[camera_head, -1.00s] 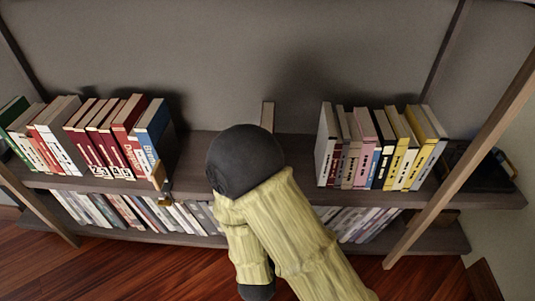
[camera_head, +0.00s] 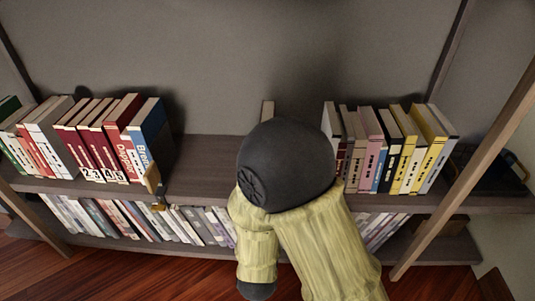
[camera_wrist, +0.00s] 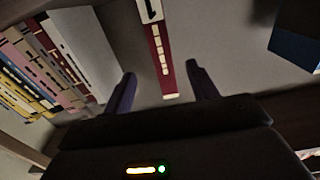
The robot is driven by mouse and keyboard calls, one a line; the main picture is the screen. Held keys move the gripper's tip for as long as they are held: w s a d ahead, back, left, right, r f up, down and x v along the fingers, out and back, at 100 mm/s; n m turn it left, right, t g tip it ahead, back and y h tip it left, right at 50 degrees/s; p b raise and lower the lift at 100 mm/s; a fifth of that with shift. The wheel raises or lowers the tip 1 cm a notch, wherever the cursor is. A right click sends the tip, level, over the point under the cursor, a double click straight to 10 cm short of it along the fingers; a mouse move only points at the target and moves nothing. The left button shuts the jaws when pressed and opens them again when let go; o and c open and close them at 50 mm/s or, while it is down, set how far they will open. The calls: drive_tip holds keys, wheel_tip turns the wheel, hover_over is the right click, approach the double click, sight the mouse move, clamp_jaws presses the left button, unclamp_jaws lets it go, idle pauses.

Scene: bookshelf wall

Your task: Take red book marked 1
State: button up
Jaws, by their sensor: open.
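The red book marked 1 (camera_wrist: 160,60) shows in the wrist view with its narrow red spine, a white label with a black 1 and pale lettering. In the head view a pale book top (camera_head: 267,112) stands alone mid-shelf, mostly hidden behind my arm; it appears to be the same book. My gripper (camera_wrist: 162,85) is open in the wrist view, one dark finger on each side of the book's line. The book lies ahead of the fingers and no contact is visible. In the head view my arm hides my gripper.
Left books, ending in a blue one (camera_head: 147,135), have a small bookend (camera_head: 153,185) beside them. White, pink and yellow books (camera_head: 420,150) stand at the right. The shelf (camera_head: 205,165) is bare left of my arm. More books fill the lower shelf (camera_head: 180,222). A wooden post (camera_head: 460,160) rises at right.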

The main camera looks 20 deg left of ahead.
drive_tip(key=b+x, duration=0.2)
drive_tip(key=x, duration=0.8)
drive_tip(key=shift+b, duration=0.4)
drive_tip(key=shift+d, duration=0.1)
drive_tip(key=b+x, duration=0.2)
drive_tip(key=x, duration=0.1)
drive_tip(key=b+x, duration=0.1)
drive_tip(key=x, duration=0.1)
drive_tip(key=shift+f+b, duration=0.3)
drive_tip(key=shift+f, duration=0.05)
clamp_jaws()
drive_tip(key=shift+w+r, duration=0.1)
drive_tip(key=shift+r, duration=0.1)
